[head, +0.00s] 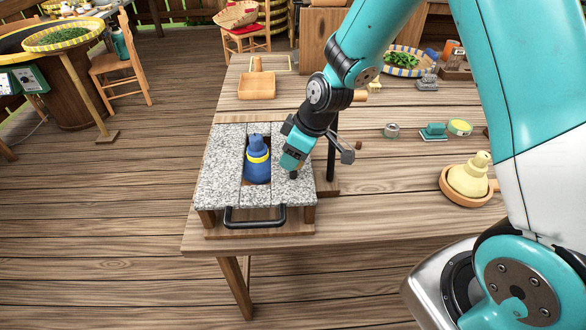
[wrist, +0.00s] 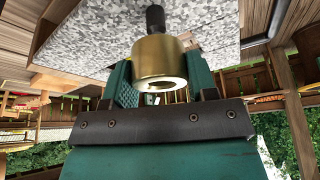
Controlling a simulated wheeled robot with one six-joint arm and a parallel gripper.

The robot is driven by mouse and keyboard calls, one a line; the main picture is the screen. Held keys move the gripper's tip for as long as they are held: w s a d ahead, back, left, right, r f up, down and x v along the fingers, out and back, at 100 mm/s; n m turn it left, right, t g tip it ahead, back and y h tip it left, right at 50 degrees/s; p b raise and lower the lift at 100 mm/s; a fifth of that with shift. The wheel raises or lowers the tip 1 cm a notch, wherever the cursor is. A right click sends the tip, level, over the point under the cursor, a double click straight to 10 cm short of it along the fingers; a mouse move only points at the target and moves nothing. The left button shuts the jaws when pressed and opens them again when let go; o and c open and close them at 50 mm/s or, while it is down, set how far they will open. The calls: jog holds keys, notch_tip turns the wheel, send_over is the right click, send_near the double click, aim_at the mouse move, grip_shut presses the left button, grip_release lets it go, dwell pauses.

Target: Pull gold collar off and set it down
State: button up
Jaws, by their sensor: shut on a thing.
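The gold collar (wrist: 162,60) is a short brass ring with a hole, held between the teal fingers of my gripper (wrist: 163,78) in the wrist view. A black peg (wrist: 155,18) lines up with the collar, running from its far side toward the speckled granite slab. I cannot tell how far the peg sits inside the collar. In the head view my gripper (head: 291,162) is low over the right part of the granite-topped stand (head: 225,180). The black peg (head: 293,175) shows just below it. The collar is hidden there.
A blue bottle-shaped object with a yellow band (head: 257,160) stands in the slab's slot, left of my gripper. A black handle (head: 255,217) is at the stand's front. A small grey ring (head: 391,130) and a teal stamp-like item (head: 433,131) lie right. Table between is mostly clear.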

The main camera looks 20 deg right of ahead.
dwell(0.3)
jog(key=shift+r+p, duration=1.5)
jog(key=shift+r, duration=0.55)
jog(key=shift+a, duration=0.1)
